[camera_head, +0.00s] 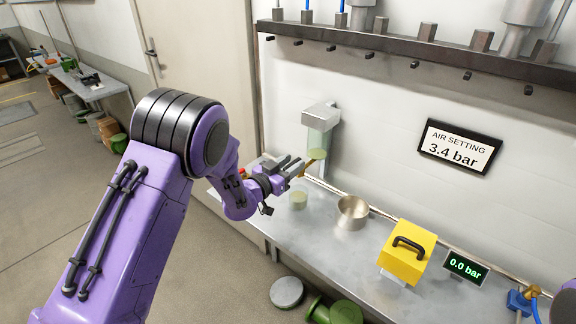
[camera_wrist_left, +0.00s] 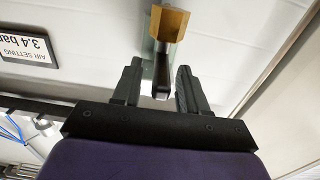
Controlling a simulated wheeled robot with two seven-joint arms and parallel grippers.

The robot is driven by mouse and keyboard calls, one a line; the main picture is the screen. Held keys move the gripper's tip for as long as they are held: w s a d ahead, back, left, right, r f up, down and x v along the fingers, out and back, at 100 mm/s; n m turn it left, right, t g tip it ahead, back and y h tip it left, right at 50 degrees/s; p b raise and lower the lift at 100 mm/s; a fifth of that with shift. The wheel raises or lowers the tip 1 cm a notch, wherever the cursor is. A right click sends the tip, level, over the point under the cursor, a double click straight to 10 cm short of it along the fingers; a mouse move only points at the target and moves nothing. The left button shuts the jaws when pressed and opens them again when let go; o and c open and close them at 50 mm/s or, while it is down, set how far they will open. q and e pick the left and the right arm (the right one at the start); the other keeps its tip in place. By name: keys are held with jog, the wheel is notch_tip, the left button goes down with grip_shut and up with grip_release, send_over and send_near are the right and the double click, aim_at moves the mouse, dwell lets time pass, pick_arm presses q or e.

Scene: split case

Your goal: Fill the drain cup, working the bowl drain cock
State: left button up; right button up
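The filter bowl (camera_head: 320,140), clear with a greenish content low in it, hangs under a grey head on the wall. The brass drain cock (camera_head: 308,167) is at its bottom and also shows in the left wrist view (camera_wrist_left: 168,23). Its dark lever (camera_wrist_left: 161,76) stands between the fingers of my left gripper (camera_wrist_left: 159,84), with a small gap on each side. In the head view my left gripper (camera_head: 287,168) is beside the cock, open. A small translucent cup (camera_head: 298,200) with a pale green look stands on the bench below. My right gripper is not seen.
The grey bench (camera_head: 330,245) also holds an open metal pot (camera_head: 352,213), a yellow block with a black handle (camera_head: 407,252) and a display reading 0.0 bar (camera_head: 466,267). A wall sign (camera_head: 459,147) reads 3.4 bar. A dark rail (camera_head: 400,48) runs above.

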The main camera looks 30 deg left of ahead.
pick_arm(q)
jog(key=b+v, duration=0.3)
jog(key=v, duration=0.7)
jog(key=shift+s, duration=0.3)
jog(key=shift+a+f, duration=0.1)
jog(key=shift+f, duration=0.05)
dwell(0.9)
